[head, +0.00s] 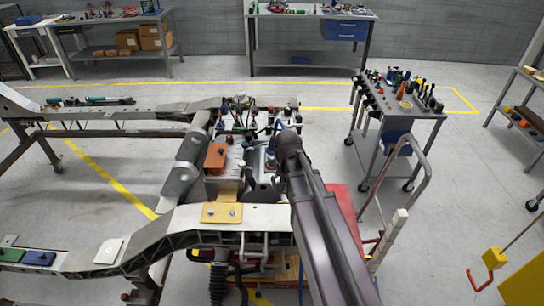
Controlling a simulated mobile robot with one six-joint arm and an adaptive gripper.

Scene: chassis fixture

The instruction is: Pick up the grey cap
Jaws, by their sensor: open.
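My arm reaches in from the bottom right to the middle of the chassis. My gripper (264,183) is at its far end, low over the parts between the rails. It is open, small in the picture and partly hidden by my own arm. I cannot make out the grey cap for certain among the crowded parts there. Nothing shows clearly between the fingers.
The chassis frame (180,225) crosses the left and middle, with an orange block (216,157) and a tan plate (221,213) close to my gripper. A tool cart (398,113) stands at the right. A red cart (349,215) is beside my arm.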

